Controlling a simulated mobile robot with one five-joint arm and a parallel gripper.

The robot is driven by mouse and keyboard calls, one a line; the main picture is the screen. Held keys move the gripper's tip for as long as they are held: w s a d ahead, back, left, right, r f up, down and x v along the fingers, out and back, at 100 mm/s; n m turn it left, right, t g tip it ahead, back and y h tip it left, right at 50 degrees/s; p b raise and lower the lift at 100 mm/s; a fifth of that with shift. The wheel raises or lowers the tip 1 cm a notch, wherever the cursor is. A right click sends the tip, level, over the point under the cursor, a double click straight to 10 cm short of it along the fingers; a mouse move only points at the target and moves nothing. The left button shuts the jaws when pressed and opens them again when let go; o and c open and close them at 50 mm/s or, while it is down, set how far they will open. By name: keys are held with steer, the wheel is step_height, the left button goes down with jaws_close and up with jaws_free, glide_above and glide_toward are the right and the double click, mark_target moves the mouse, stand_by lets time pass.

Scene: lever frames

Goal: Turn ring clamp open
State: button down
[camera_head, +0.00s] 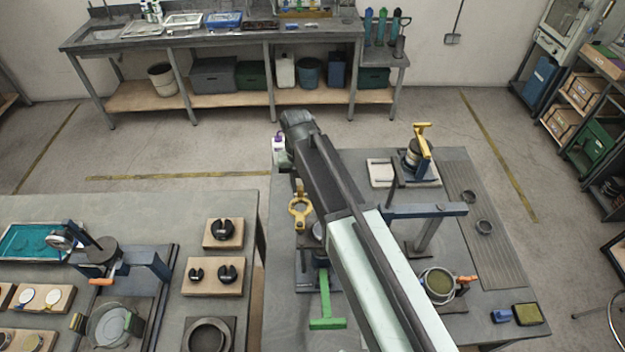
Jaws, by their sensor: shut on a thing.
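A round metal ring clamp (438,286) lies on the right table, with an olive-green disc inside its band. A short orange-tipped lever (467,279) sticks out at its right side. From here I cannot tell whether the band is tight or loose. My arm runs from the bottom of the picture up to the left, and the ring clamp sits to the right of it. The jaws are hidden behind the arm, so what they touch cannot be seen. A yellow ring-shaped piece (300,212) stands just left of the arm.
A blue-armed stand (425,211) rises behind the ring clamp. A green T-shaped handle (326,310) is left of my arm. A yellow-handled device (421,150) stands at the table's back. A blue-handled brush (515,314) lies at front right. The left table (225,190) holds other fixtures.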

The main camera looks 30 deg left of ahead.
steer(key=shift+s+a+r, duration=0.1)
steer(key=shift+a, duration=0.1)
steer(key=c, duration=1.3)
jaws_free()
steer(key=shift+s+r, duration=0.1)
steer(key=shift+d, duration=0.1)
step_height(320, 180, up, 8)
steer(key=p, duration=0.8)
steer(key=shift+f, duration=0.2)
